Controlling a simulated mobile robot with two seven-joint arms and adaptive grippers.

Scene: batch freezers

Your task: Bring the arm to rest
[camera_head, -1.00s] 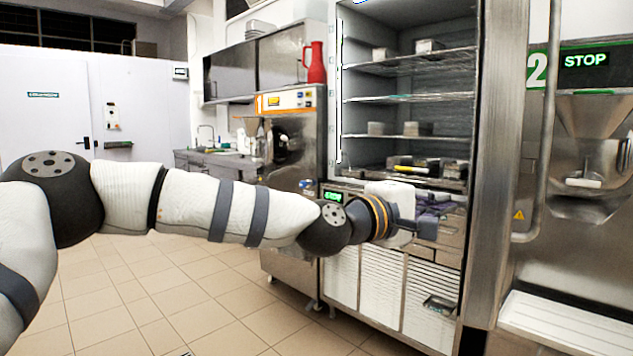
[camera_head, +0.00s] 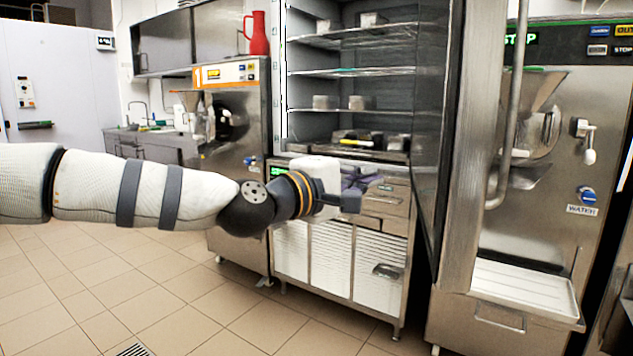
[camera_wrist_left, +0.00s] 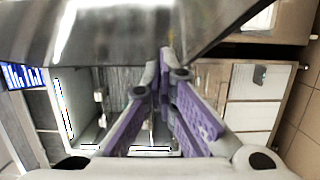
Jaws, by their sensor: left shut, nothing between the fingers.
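My left arm comes in from the left in the head view, stretched roughly level across the picture. Its left gripper (camera_head: 368,182) is in front of the steel drawers below the shelf cabinet. In the left wrist view the purple-padded fingers (camera_wrist_left: 165,62) meet at their tips, shut with nothing between them. A broad steel surface (camera_wrist_left: 120,30) spans the top of that view close beyond the fingertips; I cannot tell if they touch it. My right gripper is in neither view.
The shelf cabinet (camera_head: 285,80) stands open with small containers on its shelves. A batch freezer (camera_head: 235,75) with a red jug (camera_head: 257,34) on top is left of it. Another freezer (camera_head: 590,90) with a white ledge (camera_head: 520,285) is at right. Tiled floor (camera_head: 150,290) is free at lower left.

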